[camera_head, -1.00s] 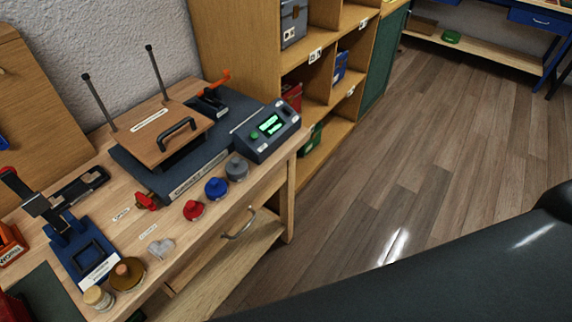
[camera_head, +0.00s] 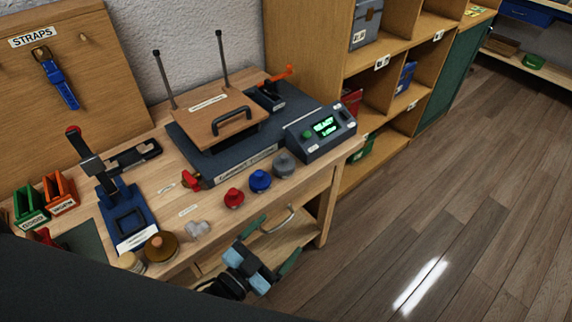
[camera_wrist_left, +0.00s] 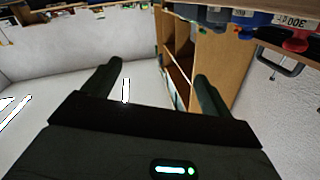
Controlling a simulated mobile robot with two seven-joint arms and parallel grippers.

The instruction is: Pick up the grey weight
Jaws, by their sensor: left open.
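The grey weight (camera_head: 284,163) stands upright on the bench near its front edge, just left of the control box. A blue weight (camera_head: 260,181) and a red weight (camera_head: 233,198) stand in a row to its left. The weights show at the top right of that view. My right gripper is not in view.
The control box (camera_head: 319,132) with a lit screen sits right of the weights. A press with a wooden lid (camera_head: 213,116) stands behind them. The floor (camera_head: 440,215) to the right is clear.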

